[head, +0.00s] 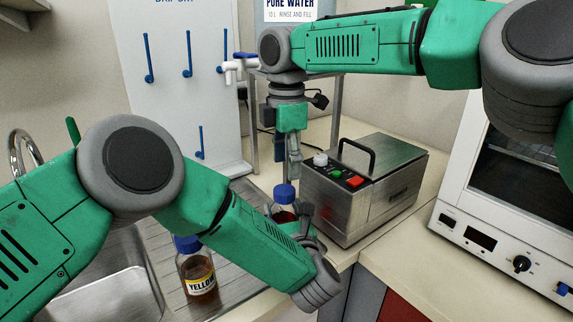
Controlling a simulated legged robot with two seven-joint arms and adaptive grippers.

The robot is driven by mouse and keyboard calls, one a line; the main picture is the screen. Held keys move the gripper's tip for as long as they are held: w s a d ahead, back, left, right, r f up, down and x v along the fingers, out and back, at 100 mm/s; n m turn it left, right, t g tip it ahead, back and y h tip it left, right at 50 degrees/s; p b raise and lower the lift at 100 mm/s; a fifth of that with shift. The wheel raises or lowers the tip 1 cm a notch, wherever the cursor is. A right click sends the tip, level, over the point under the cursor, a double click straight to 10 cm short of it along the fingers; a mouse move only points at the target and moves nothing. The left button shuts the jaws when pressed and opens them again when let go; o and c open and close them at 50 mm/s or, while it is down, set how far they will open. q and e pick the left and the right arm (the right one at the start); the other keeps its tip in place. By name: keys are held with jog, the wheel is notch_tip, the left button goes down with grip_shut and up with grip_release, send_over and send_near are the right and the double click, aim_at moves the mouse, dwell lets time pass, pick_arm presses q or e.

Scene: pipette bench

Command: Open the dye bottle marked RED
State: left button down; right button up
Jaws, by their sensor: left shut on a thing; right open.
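A bottle with a blue cap (284,193) and dark reddish contents stands upright near the centre. My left forearm and gripper hide most of its body, and no label shows. My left gripper (292,228) is shut on this bottle, below the cap. The cap is on the bottle. My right gripper (294,170) points down just above the cap. It is open and empty; I cannot tell whether its tips touch the cap. A second bottle, labelled YELLOW (199,282), with a blue cap, stands to the left, partly behind my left arm.
A metal box with a black handle (375,185) and coloured buttons stands right of the bottle. A steel sink (118,275) is at lower left. A white pegboard (170,80) and a white tap (238,67) are behind. A white oven (505,215) stands at right.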

aim_at(289, 189)
jog(key=m, duration=0.2)
jog(key=d+m, duration=0.1)
jog(key=m, duration=0.1)
jog(key=shift+m, duration=0.3)
jog(key=shift+w+m, duration=0.1)
jog(key=shift+m, duration=1.1)
jog(key=shift+a+m, duration=0.1)
jog(key=shift+m, duration=1)
jog(key=m, duration=0.3)
jog(key=a+m, duration=0.1)
jog(key=m, duration=0.2)
jog(key=shift+w+m, duration=0.15)
jog(key=shift+m, duration=0.15)
jog(key=m, duration=0.8)
jog(key=d+m, duration=0.1)
jog(key=m, duration=0.2)
jog(key=shift+w, duration=0.15)
jog(key=m, duration=1)
jog(key=shift+w+a+m, duration=0.2)
jog(key=shift+a+m, duration=0.05)
jog(key=shift+m, duration=0.05)
jog(key=m, duration=0.4)
jog(key=shift+m, duration=0.3)
jog(key=shift+f, duration=0.15)
notch_tip(289, 189, down, 8)
jog(key=shift+d+r, duration=0.1)
jog(key=shift+r, duration=0.1)
